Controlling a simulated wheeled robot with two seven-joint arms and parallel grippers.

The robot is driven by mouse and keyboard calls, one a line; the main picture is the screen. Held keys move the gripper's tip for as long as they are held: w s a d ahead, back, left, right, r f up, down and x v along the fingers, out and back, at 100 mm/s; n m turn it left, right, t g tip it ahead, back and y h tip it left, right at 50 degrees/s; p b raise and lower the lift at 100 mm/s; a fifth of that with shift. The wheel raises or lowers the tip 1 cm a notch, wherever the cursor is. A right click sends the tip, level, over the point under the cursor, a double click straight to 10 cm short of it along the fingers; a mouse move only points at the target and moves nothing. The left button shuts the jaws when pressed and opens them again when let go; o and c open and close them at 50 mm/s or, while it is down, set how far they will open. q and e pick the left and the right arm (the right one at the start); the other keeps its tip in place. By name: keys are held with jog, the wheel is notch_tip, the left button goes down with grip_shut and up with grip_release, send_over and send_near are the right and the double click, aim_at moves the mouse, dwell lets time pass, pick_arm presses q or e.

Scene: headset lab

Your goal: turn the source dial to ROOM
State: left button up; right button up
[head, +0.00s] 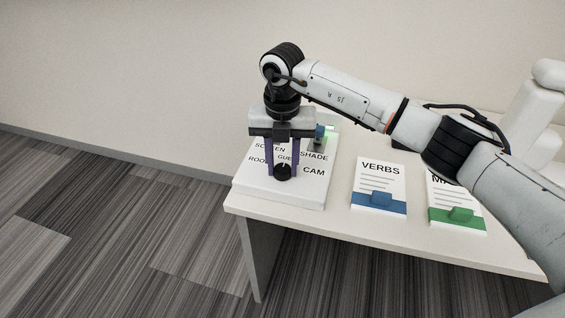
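The source dial (283,172) is a small black knob on a white panel box (250,186) at the left end of the table. Labels on the panel read ROOM, GUE…, CAM, SHADE and SC…EN, some of them partly covered by my gripper. My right gripper (283,173) points down over the panel, its two purple fingers on either side of the dial. I cannot tell whether the fingers touch the dial. Which label the dial points to is too small to read. My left gripper is not in view.
A green-lit part (329,134) and a blue piece are at the panel's back right. A VERBS card (379,180) with a blue base and a second card (455,190) with a green base lie to the right. The white table's (335,215) front strip is clear.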

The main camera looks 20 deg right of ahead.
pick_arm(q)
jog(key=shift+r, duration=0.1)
pick_arm(e)
jog(key=shift+c, duration=1.1)
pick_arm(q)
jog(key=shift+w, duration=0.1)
pick_arm(e)
jog(key=shift+n, duration=0.4)
jog(key=n+b, duration=0.1)
jog(key=n, duration=0.2)
jog(key=shift+n, duration=0.3)
jog(key=n+b, duration=0.1)
jog(key=n, duration=0.3)
jog(key=shift+n, duration=0.4)
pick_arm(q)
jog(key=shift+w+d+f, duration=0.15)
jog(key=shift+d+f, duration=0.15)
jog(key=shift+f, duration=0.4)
pick_arm(e)
jog(key=shift+r+n, duration=0.1)
jog(key=shift+n, duration=0.8)
jog(key=o, duration=1)
jog(key=shift+o, duration=0.2)
